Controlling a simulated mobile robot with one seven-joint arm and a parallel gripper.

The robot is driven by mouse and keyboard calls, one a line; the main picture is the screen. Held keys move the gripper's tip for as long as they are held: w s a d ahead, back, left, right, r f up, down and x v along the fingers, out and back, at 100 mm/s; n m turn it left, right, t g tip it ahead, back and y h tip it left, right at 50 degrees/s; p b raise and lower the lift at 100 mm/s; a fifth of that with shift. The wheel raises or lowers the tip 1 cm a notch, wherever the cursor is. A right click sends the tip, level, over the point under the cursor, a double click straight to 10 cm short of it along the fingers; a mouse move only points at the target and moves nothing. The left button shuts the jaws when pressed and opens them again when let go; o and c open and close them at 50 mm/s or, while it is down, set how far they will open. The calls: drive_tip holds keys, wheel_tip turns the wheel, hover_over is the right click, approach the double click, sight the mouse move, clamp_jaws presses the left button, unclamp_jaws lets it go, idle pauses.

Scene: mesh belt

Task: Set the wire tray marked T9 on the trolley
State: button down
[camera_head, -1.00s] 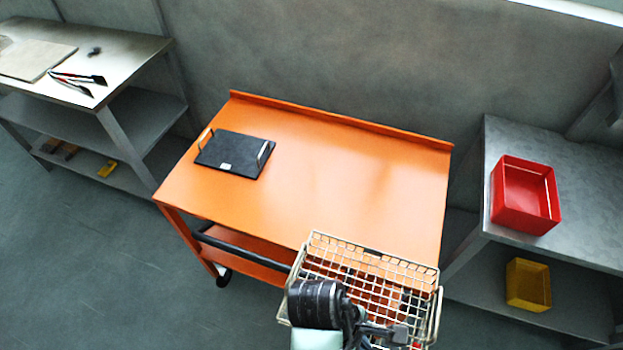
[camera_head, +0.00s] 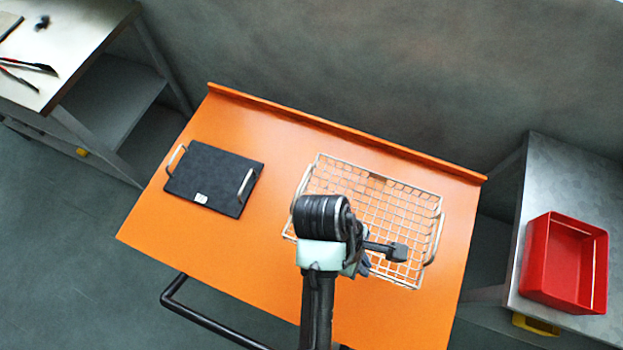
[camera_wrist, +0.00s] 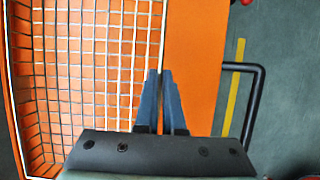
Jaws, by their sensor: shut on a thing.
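The wire tray (camera_head: 392,205), a pale mesh basket with side handles, is over the right part of the orange trolley (camera_head: 250,112) top. My gripper (camera_head: 362,264) is at the tray's near side, partly hidden behind my wrist. In the wrist view my gripper's blue fingers (camera_wrist: 159,74) are shut on the near rim of the wire tray (camera_wrist: 85,75), with the orange trolley (camera_wrist: 195,60) top beneath. I cannot tell whether the tray touches the top. No T9 mark is readable.
A black board (camera_head: 212,182) with two handles and a white label lies on the trolley's left part. The trolley's black push bar (camera_head: 200,318) is at the near side. A red bin (camera_head: 535,268) stands on the right bench, and a metal bench (camera_head: 85,22) is at the left.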

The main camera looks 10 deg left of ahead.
drive_tip(key=shift+w, duration=0.15)
drive_tip(key=f, duration=0.5)
drive_tip(key=shift+s+f, duration=0.1)
drive_tip(key=shift+s, duration=0.1)
drive_tip(key=shift+w+f, duration=0.1)
drive_tip(key=shift+f, duration=2.25)
drive_tip(key=shift+f, duration=0.1)
drive_tip(key=c, duration=1)
unclamp_jaws()
